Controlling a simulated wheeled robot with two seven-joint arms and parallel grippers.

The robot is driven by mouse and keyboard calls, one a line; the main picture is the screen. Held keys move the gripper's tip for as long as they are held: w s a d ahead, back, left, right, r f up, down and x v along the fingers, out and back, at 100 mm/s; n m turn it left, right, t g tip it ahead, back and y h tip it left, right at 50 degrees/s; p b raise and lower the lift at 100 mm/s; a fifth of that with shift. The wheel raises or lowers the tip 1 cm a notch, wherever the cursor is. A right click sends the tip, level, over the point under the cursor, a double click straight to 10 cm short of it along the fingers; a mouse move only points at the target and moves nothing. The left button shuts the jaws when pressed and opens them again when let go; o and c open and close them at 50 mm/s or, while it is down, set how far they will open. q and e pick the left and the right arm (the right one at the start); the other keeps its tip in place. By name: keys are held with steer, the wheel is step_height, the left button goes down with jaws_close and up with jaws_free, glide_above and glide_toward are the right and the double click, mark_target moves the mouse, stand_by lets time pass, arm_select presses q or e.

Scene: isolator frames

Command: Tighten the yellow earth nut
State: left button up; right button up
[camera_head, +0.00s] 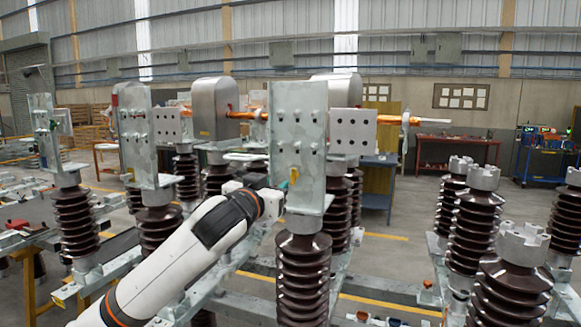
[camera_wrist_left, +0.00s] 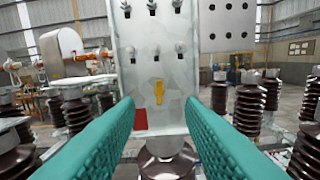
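The yellow earth nut (camera_head: 295,175) sits low on the face of a tall grey metal plate (camera_head: 299,130), which stands upright on a brown ribbed insulator (camera_head: 303,265). In the left wrist view the nut (camera_wrist_left: 159,91) shows as a small upright yellow piece, near the picture's middle. My left gripper (camera_head: 284,188) is in front of the plate's lower left part. In the left wrist view its two teal fingers are wide apart, with the nut seen between and beyond their tips; nothing is between them. A gap to the nut seems to remain. My right gripper is not in view.
Several bolts (camera_wrist_left: 153,52) stick out of the plate above the nut. A red patch (camera_wrist_left: 140,119) is at its lower left. More brown insulators (camera_head: 475,228) stand on both sides. A drilled plate (camera_head: 353,130) and an orange rod (camera_head: 388,119) are behind.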

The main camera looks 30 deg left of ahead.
mark_target(292, 172)
arm_select(q)
steer(key=p+x, duration=0.4)
steer(key=x, duration=0.6)
steer(key=shift+w+a+p, duration=0.15)
steer(key=shift+p, duration=0.25)
steer(key=shift+w+a+f, duration=0.15)
steer(key=shift+w, duration=0.4)
jaws_close()
